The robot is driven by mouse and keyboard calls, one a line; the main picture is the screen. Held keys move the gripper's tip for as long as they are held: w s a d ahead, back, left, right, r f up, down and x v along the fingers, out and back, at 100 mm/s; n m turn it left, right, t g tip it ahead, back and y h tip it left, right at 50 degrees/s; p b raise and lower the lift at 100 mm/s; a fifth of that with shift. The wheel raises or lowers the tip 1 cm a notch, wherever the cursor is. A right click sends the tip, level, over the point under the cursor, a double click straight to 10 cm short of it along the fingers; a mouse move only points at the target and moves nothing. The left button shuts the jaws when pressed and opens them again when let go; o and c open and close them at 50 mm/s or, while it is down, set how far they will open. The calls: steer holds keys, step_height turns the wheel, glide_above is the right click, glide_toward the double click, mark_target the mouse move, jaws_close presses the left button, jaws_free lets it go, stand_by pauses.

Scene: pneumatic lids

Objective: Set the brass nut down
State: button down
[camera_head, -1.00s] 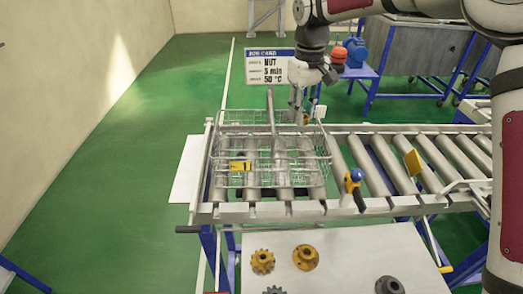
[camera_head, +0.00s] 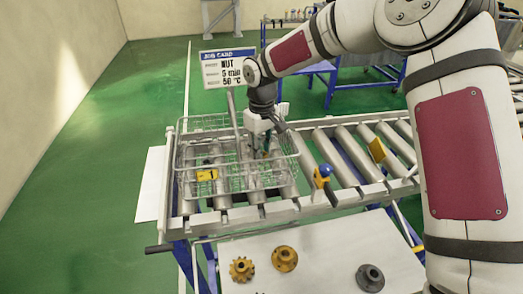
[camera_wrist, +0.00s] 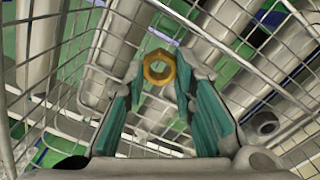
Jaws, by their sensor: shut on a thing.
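The brass nut (camera_wrist: 159,67) is a hexagonal ring held between my fingertips in the wrist view. My gripper (camera_wrist: 158,75) is shut on it, with teal finger pads on either side. In the head view my gripper (camera_head: 264,152) points down within the right part of the wire basket (camera_head: 187,192). The nut is too small to make out clearly there. Basket wires surround the fingers in the wrist view, with rollers below the nut. I cannot tell whether the nut touches the basket floor.
The basket sits on a roller conveyor (camera_head: 345,147) and bears a yellow tag (camera_head: 207,175). A job card (camera_head: 228,68) reads NUT, 5 min, 50 °C. A blue-and-yellow handle (camera_head: 323,177) stands right of the basket.

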steer(key=shift+f, duration=0.15)
steer(key=c, duration=1.3)
jaws_free()
steer(key=shift+c, duration=0.2)
step_height(320, 180, up, 12)
steer(key=s+d+r+m+t+h, duration=0.1)
steer(key=s+d+r+m+t, duration=0.1)
steer(key=s+d+r, duration=0.55)
steer(key=s+d+r+m+t, duration=0.2)
steer(key=s+d+r+m, duration=0.3)
steer(key=s+d, duration=0.85)
steer(key=s+d+f+m+t+y, duration=0.1)
steer(key=s+m, duration=0.1)
steer(key=s, duration=0.9)
steer(key=shift+d+f+p, duration=0.25)
steer(key=shift+d+p, duration=0.05)
steer(key=shift+p, duration=0.1)
